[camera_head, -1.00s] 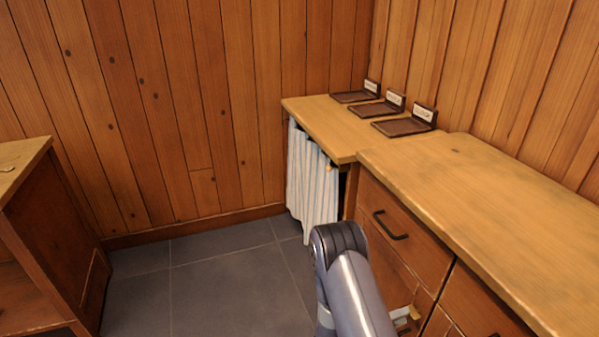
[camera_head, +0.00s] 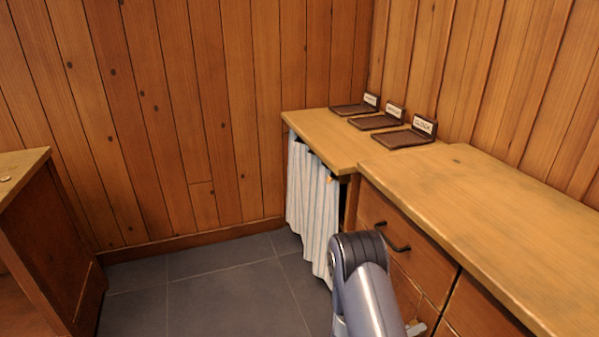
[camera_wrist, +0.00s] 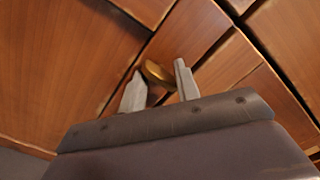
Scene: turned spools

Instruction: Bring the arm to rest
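My arm (camera_head: 368,290) comes up from the bottom edge in the head view, in front of the wooden drawer fronts, with its grey-blue link and dark joint showing. My gripper is mostly hidden behind the arm there. In the wrist view my gripper (camera_wrist: 160,85) has its two pale fingers apart, pointing at the wooden fronts. A small brass-coloured rounded piece (camera_wrist: 157,72) shows between the fingertips. I cannot tell whether it touches them or sits beyond them on the woodwork.
A wooden counter (camera_head: 500,220) with black-handled drawers (camera_head: 400,245) stands at right. Three dark labelled trays (camera_head: 405,138) sit on the lower worktop (camera_head: 318,140) behind it, above a striped curtain (camera_head: 312,200). Another cabinet (camera_head: 50,240) stands at left. Grey tiled floor (camera_head: 220,295) between is clear.

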